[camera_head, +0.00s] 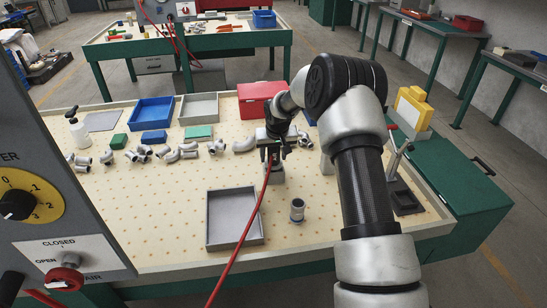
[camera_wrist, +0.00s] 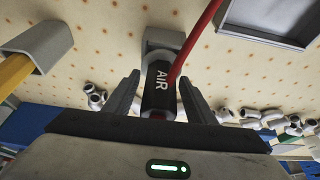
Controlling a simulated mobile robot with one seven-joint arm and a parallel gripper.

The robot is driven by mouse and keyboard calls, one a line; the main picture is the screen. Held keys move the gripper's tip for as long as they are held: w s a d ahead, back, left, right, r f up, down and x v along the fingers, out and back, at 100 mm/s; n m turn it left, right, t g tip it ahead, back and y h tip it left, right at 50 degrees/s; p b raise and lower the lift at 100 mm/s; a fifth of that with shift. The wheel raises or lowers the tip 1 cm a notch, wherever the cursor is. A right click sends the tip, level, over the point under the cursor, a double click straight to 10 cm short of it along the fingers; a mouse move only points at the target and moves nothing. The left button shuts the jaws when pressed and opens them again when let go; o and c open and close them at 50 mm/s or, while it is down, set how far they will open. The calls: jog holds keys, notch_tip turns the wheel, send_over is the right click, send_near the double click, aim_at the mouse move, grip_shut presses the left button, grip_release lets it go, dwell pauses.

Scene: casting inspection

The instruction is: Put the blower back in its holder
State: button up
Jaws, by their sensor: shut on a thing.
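The blower (camera_wrist: 158,88) is black with the word AIR on it, and a red hose (camera_wrist: 196,42) runs from it. My gripper (camera_wrist: 158,100) is shut on the blower, one finger on each side. In the head view my gripper (camera_head: 274,150) is over the table, just above a grey holder (camera_head: 274,175). The holder also shows in the wrist view (camera_wrist: 165,38), right at the blower's far end. I cannot tell whether the blower's end is inside the holder or only above it.
An empty grey tray (camera_head: 233,240) lies in front, left of a standing metal pipe piece (camera_head: 297,210). Several metal fittings (camera_head: 188,150) lie at the left. A red box (camera_head: 258,100) stands behind my gripper. Another grey holder (camera_wrist: 42,42) is near the blower. The hose crosses the tray.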

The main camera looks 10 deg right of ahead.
jog(key=shift+f, duration=0.3)
jog(key=shift+f, duration=0.1)
jog(key=shift+f, duration=0.15)
jog(key=o, duration=1.1)
jog(key=shift+c, duration=0.2)
